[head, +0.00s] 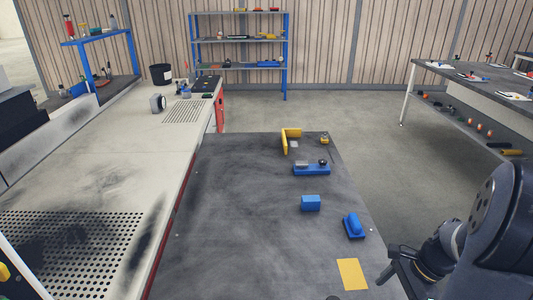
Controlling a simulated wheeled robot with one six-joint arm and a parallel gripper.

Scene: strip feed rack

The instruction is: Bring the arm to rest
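My arm (480,235) comes in at the lower right of the head view, dark and bent, over the right edge of the grey-black table. My gripper (386,266) is at its end, low and close to the table's right edge. Its two dark fingertips appear apart, with nothing seen between them. A yellow flat rectangle (353,274) lies on the table just left of the gripper. Part of the arm is cut off by the frame's right and bottom edges.
The dark table (240,220) carries a blue block (311,203), a blue rounded piece on a base (353,226), a blue fixture (311,170) and a yellow angle bracket (287,143). Its left part is mostly clear. A pale bench (100,160) stands left; another table (480,85) stands right.

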